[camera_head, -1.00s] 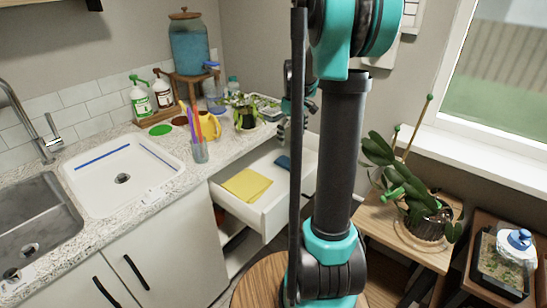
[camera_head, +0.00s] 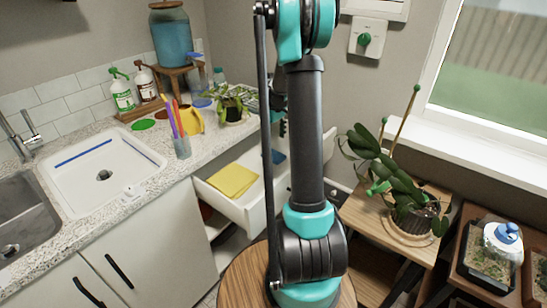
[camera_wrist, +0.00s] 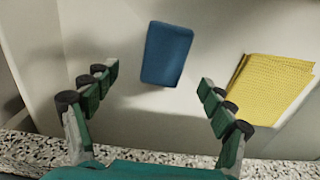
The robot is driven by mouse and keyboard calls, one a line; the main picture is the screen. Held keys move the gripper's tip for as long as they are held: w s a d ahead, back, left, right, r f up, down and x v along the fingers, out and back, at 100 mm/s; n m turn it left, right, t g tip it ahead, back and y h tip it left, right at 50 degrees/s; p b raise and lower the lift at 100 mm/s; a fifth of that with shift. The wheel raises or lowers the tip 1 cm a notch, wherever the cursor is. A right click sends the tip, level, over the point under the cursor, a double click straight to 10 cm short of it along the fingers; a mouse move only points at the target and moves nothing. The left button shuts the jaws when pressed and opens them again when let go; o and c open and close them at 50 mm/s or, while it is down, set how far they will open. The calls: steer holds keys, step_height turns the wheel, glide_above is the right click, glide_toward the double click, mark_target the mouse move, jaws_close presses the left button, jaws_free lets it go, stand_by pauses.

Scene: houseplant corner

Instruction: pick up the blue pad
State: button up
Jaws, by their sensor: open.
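The blue pad (camera_wrist: 167,53) lies flat on the pale floor of the open drawer (camera_head: 258,212). In the head view the blue pad (camera_head: 278,157) shows only partly beside my arm. My gripper (camera_wrist: 158,79) is open and empty over the drawer. Its two green-and-black fingers point toward the pad. In the wrist view the pad lies just beyond the fingertips, roughly centred between them, with no finger on it. In the head view my gripper is mostly hidden behind my arm.
A yellow cloth (camera_wrist: 272,88) lies in the drawer right of the pad in the wrist view. The speckled counter edge (camera_wrist: 40,150) runs close below my fingers. A leafy plant (camera_head: 232,102) and yellow watering can (camera_head: 190,121) stand on the counter above the drawer.

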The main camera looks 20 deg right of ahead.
mark_target(274, 154)
steer(key=shift+s+a+f, duration=0.15)
steer(key=shift+f, duration=1.4)
steer(key=shift+s+a+f, duration=0.1)
steer(key=shift+s+f, duration=0.05)
steer(key=shift+f, duration=1.35)
steer(key=c, duration=1.1)
